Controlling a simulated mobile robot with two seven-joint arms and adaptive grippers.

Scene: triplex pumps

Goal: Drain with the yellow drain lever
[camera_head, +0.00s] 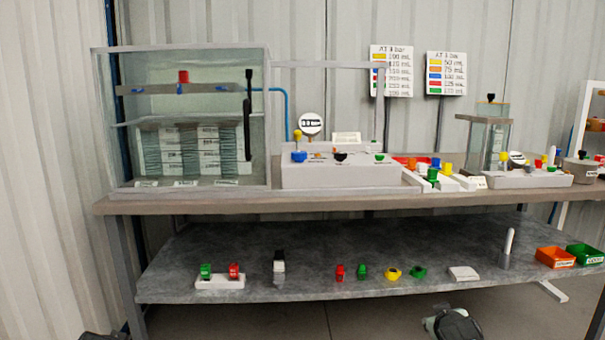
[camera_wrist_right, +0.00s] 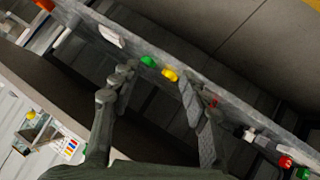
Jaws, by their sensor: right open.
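A yellow knob (camera_head: 297,135) stands on a stem above a blue base on the white console (camera_head: 340,175), right of the large glass tank (camera_head: 195,125). It looks like the yellow lever, but no label is readable. Another yellow-topped piece (camera_head: 538,163) stands on the smaller right-hand console. My right gripper (camera_wrist_right: 154,84) is open and empty in the right wrist view, with the lower shelf beyond its fingers. In the head view, a dark part of my right arm (camera_head: 455,325) shows at the bottom, well below the bench top. Only a dark sliver, possibly of my left arm, shows at bottom left.
The bench top (camera_head: 290,203) also carries several colored plugs and a smaller tank (camera_head: 488,135). Space before the bench looks clear.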

